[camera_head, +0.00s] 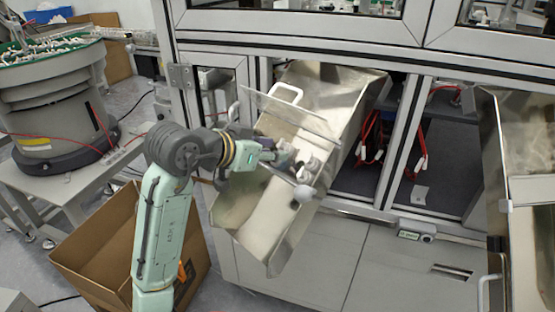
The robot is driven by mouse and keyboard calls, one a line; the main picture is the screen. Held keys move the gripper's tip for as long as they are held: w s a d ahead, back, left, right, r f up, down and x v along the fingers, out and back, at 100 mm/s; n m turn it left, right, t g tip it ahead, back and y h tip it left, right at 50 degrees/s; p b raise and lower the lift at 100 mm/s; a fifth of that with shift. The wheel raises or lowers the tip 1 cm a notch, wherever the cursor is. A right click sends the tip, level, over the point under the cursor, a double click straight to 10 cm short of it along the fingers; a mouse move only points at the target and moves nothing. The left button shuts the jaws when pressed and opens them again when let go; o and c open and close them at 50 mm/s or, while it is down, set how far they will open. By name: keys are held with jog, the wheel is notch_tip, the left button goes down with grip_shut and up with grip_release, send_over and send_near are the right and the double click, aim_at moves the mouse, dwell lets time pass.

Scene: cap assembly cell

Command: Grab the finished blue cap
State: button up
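My gripper (302,180) is at the end of my pale green arm, over a sloping metal chute (255,250) that sticks out of the machine's front. The gripper's fingers are small and partly blurred, so I cannot tell whether they are open or shut. I cannot make out a blue cap in the chute or at the fingers. My wrist and gripper hide part of the chute floor.
A clear panel with a white handle (286,93) crosses the chute just behind my gripper. A second metal chute (497,180) is at the right. An open cardboard box (95,245) stands below my arm. A round feeder (55,95) stands at the left.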

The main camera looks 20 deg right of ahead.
jog(key=shift+c, duration=0.3)
grip_shut()
jog(key=shift+r, duration=0.15)
